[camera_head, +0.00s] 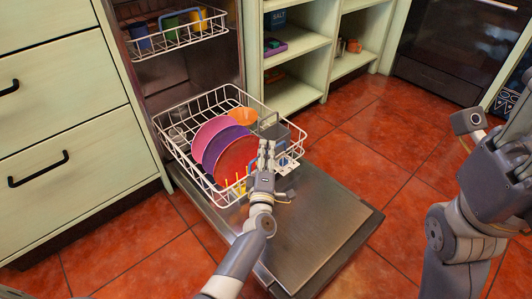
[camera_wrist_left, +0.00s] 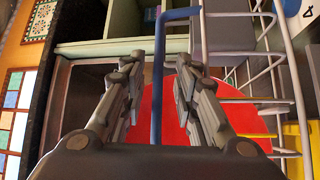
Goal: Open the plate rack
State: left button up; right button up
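The plate rack is the white wire lower basket (camera_head: 183,104) of the open dishwasher, pulled out at least partly over the lowered door. It holds pink (camera_head: 212,132), purple (camera_head: 222,146) and red (camera_head: 236,157) plates. My left gripper (camera_head: 266,155) is at the rack's front side. In the left wrist view, a blue bar, the handle (camera_wrist_left: 157,75), runs between its two spread fingers (camera_wrist_left: 157,85), with gaps on both sides. The red plate (camera_wrist_left: 172,112) shows behind. My right arm is at the right edge of the head view; its fingers are not clear.
The dishwasher door (camera_head: 310,235) lies flat below the rack. The upper rack (camera_head: 178,40) holds several cups. Drawers (camera_head: 62,110) stand at left, open shelves (camera_head: 300,50) at back right. The red tiled floor (camera_head: 405,190) is clear between the door and my right arm.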

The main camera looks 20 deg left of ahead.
pick_arm(q)
jog(key=v, duration=1.2)
dwell(0.4)
